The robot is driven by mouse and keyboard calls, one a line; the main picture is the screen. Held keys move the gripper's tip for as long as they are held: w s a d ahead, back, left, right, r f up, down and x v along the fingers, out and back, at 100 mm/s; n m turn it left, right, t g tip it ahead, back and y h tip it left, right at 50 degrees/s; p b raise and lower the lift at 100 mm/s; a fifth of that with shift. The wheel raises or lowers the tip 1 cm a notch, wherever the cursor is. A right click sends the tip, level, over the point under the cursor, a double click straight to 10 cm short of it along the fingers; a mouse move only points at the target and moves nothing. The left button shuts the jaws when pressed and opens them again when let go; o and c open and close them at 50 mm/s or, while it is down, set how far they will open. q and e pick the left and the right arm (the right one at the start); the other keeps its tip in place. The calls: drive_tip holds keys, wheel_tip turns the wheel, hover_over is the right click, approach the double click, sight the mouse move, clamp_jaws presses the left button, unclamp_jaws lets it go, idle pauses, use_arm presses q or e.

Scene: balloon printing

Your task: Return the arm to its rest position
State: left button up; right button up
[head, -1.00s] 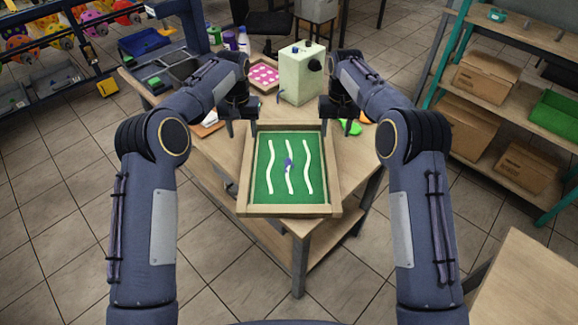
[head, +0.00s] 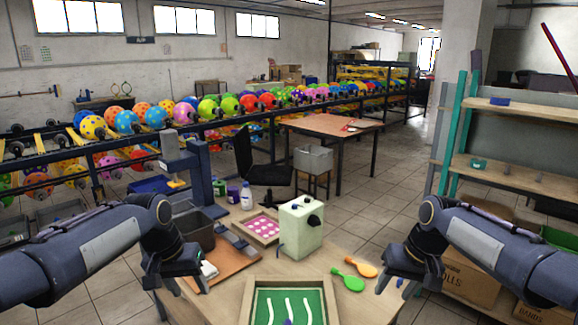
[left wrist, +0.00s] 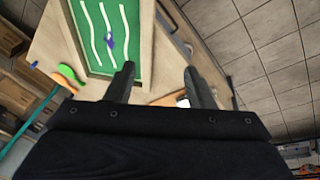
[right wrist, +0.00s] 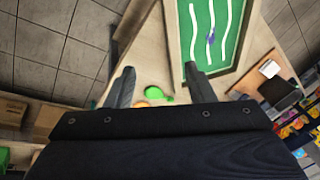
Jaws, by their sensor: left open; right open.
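In the head view my left gripper (head: 180,284) is open and empty, above the left side of the wooden table (head: 222,298). In the left wrist view its two fingers (left wrist: 160,82) are apart with nothing between them. My right gripper (head: 404,284) is open and empty at the table's right side. In the right wrist view its fingers (right wrist: 158,86) are spread over the table edge. Both arms are bent and spread outward, with the grippers pointing down.
A wooden-framed green board (head: 262,304) with white wavy lines lies between the grippers. Behind it stand a pale green machine (head: 301,229) and a pink dotted tray (head: 263,226). Green (head: 351,282) and orange (head: 366,269) paddles lie near my right gripper. A shelf with cardboard boxes (head: 470,284) stands right.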

use_arm(q)
drive_tip(key=s+a+r+t, duration=0.1)
drive_tip(key=s+a+r, duration=0.1)
drive_tip(key=s, duration=0.8)
use_arm(e)
drive_tip(key=s+d+r+t, duration=0.1)
drive_tip(key=s+r, duration=0.1)
drive_tip(key=s, duration=0.7)
use_arm(q)
drive_tip(key=s+d+f+t+h, duration=0.1)
drive_tip(key=s+f, duration=0.2)
drive_tip(key=s, duration=0.6)
drive_tip(key=s+d+f+n+t+h, duration=0.1)
drive_tip(key=s+d+f, duration=0.1)
drive_tip(key=s, duration=0.7)
drive_tip(key=shift+s+f+n, duration=0.25)
drive_tip(key=shift+f+n, duration=0.05)
drive_tip(key=shift+f, duration=0.5)
use_arm(e)
drive_tip(key=s+a+f+t, duration=0.1)
drive_tip(key=s+f, duration=0.2)
drive_tip(key=s, duration=0.6)
drive_tip(key=s+a+f+t+y, duration=0.1)
drive_tip(key=s+a+f, duration=0.1)
drive_tip(key=s, duration=0.8)
drive_tip(key=shift+s+a+f+m+t, duration=0.2)
drive_tip(key=shift+f+m+t, duration=0.1)
drive_tip(key=shift+f, duration=0.2)
